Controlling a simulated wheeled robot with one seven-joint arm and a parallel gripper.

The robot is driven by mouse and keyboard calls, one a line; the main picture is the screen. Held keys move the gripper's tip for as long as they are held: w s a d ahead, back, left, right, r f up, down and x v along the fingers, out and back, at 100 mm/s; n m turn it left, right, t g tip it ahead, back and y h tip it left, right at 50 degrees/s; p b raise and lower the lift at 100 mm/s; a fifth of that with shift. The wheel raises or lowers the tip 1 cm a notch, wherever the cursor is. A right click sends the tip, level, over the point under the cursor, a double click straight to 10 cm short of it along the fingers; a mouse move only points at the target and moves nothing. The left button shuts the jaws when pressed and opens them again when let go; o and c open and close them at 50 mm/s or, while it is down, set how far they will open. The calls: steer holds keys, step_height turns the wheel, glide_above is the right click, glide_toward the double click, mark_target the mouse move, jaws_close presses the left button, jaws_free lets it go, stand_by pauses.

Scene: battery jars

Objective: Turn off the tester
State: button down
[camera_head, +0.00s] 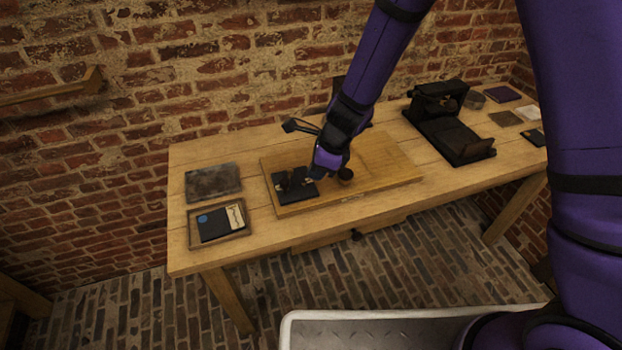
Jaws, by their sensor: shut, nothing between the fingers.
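A light wooden board (391,165) lies on the table and looks like the tester, though I cannot be sure. A flat black plate (291,196) with small upright dark parts, perhaps a switch, sits at its left end. A round dark knob-like piece (345,173) is just right of my gripper. My gripper (316,173) is shut and empty, pointing down at the right edge of the black plate. I cannot tell whether it touches the plate. My arm and gripper hide part of the board's middle and back, and the switch's setting is too small to read.
A shallow tray (191,231) holding a dark booklet and a grey slab (213,182) lie on the left of the wooden table (190,263). A black machine (458,138) stands at the right, with small flat items beyond it. A brick wall is behind.

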steer(key=shift+v, duration=1.55)
steer(key=shift+s+a, duration=0.1)
steer(key=shift+s, duration=0.1)
steer(key=s+d+r+n+t, duration=0.1)
steer(key=s+d+r+n, duration=0.1)
steer(key=d+r+n, duration=0.6)
steer(key=s+d+r+n+t, duration=0.1)
steer(key=s+d+r, duration=0.25)
steer(key=r, duration=0.95)
steer(key=s+d+r+n+t+h, duration=0.1)
steer(key=s+d+r+n+h, duration=0.1)
steer(key=s+d+r+n, duration=0.3)
steer(key=s+d+r+n+t+h, duration=0.1)
steer(key=s+d+r+n, duration=0.4)
steer(key=s+d, duration=0.6)
steer(key=shift+s+d+t+h, duration=0.4)
steer(key=shift+d+h, duration=0.1)
steer(key=shift+h, duration=0.1)
steer(key=shift+r, duration=0.1)
